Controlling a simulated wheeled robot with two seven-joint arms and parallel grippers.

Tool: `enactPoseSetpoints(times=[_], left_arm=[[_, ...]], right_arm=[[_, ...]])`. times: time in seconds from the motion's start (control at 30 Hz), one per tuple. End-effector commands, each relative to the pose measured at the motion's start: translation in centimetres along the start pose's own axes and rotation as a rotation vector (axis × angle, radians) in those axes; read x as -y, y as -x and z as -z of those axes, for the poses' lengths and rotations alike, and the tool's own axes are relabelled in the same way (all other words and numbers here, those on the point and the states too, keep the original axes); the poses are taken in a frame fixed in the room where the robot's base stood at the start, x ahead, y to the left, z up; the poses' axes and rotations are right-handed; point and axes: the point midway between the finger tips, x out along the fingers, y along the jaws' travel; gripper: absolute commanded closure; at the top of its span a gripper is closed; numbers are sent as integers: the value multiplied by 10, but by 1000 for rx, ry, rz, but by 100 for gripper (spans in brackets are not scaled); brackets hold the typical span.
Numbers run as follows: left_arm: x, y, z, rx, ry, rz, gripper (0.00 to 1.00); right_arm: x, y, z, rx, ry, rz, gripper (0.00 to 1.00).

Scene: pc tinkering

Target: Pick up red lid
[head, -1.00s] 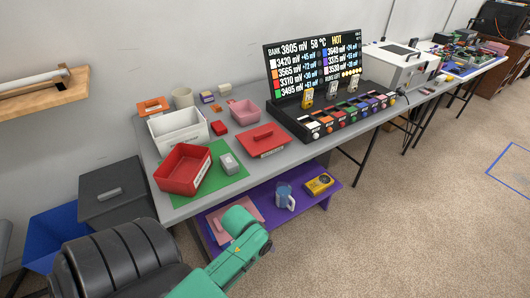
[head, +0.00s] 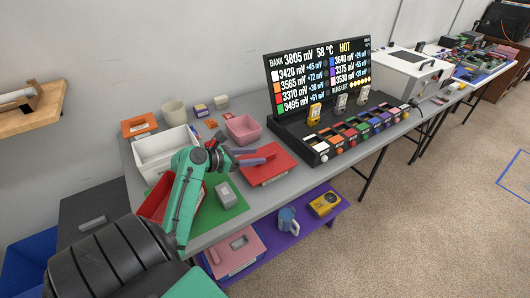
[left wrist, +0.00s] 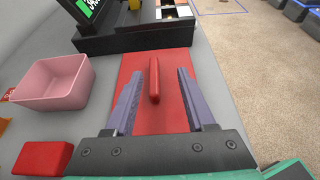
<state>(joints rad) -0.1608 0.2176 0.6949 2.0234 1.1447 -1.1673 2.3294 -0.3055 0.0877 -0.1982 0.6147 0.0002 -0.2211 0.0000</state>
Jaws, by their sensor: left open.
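My left gripper (head: 264,157) is open above the lid. In the left wrist view, its two purple-grey fingers (left wrist: 160,76) stand on either side of the handle, with a gap on each side. The red open box (head: 153,205) is partly hidden behind my left arm. My right gripper is not in view.
The pink bin (head: 243,130) and a small red block (left wrist: 42,158) are left of the lid. The black display rack (head: 320,150) stands close behind it. A white bin (head: 157,152) and a grey block (head: 226,195) on the green mat (head: 208,220) are near my arm.

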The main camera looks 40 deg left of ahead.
Motion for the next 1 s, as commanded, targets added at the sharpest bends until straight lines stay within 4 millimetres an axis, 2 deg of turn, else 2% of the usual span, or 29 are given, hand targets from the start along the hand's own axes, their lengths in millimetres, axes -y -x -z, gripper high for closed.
enactPoseSetpoints(times=[0.03, 0.13, 0.27, 0.4, 0.5, 0.67, 0.7, 0.77, 0.8, 0.83, 1.0], left_arm=[[0, -12, 0, 0, -1, 1, 45], [-1, -26, 0, -1, -1, -1, 45], [-3, -45, 0, -2, -3, 0, 45], [-5, -72, 1, -2, -3, 1, 45], [-5, -81, 1, -3, -4, -1, 45], [-5, -81, 1, -3, -4, -1, 45], [-5, -81, 1, -3, -4, -1, 53], [-5, -81, 1, -3, -4, -1, 76], [-5, -81, 1, -3, -4, -1, 91], [-5, -81, 1, -3, -4, -1, 100], [-5, -81, 1, -3, -4, -1, 100]], right_arm=[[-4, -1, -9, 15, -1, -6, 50], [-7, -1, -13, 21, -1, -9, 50], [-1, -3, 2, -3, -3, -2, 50], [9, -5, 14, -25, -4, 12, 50], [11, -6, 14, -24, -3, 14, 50], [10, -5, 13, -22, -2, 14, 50], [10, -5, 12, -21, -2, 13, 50], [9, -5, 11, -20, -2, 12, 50], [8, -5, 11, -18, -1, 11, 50], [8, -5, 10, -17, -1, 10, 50], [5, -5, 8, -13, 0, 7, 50]])
